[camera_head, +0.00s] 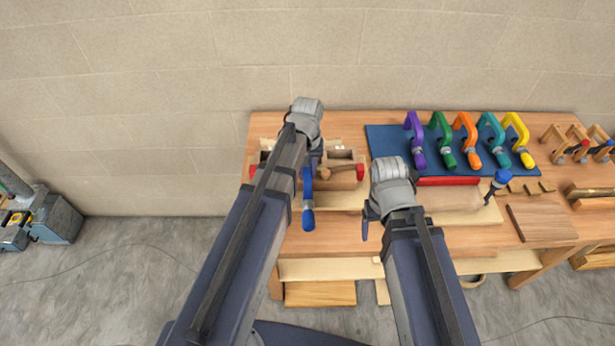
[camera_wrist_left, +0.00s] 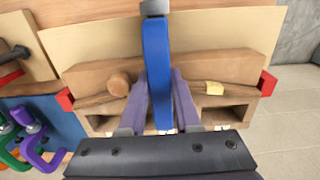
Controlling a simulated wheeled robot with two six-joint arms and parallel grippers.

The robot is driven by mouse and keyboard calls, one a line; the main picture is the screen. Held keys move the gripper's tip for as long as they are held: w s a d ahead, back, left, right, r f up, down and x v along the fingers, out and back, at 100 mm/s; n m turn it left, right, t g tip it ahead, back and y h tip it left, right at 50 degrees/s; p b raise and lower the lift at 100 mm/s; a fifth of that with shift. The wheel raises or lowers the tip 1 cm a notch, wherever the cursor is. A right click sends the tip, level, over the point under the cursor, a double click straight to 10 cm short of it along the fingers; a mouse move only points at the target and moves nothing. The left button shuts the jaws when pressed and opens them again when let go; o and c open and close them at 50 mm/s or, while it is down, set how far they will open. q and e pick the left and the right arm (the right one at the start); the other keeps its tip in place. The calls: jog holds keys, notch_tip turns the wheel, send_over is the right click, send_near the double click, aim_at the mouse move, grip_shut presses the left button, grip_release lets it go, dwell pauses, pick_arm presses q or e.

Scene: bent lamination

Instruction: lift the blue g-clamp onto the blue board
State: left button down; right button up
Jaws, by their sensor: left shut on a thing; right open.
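The blue g-clamp (camera_head: 308,205) hangs from my left gripper (camera_head: 311,165), its blue handle pointing toward the front of the bench. In the left wrist view the blue bar of the clamp (camera_wrist_left: 157,70) stands between the two fingers of my left gripper (camera_wrist_left: 160,90), which are shut on it. The blue board (camera_head: 382,138) lies at the back of the bench, right of the held clamp; its edge also shows in the left wrist view (camera_wrist_left: 62,122). My right gripper (camera_head: 370,218) is open over the bench, in front of the board; its fingertips are partly hidden.
Purple (camera_head: 410,125), green (camera_head: 437,128), orange (camera_head: 462,125), teal (camera_head: 489,130) and yellow (camera_head: 516,128) clamps stand in a row on the board.

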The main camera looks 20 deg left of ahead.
pick_arm(q)
jog(key=shift+r, duration=0.1)
notch_tip(320, 180, up, 10)
jog(key=p, duration=1)
jog(key=shift+r+p, duration=0.2)
jog(key=shift+p, duration=0.1)
jog(key=shift+r, duration=0.1)
notch_tip(320, 180, up, 10)
jog(key=p, duration=1)
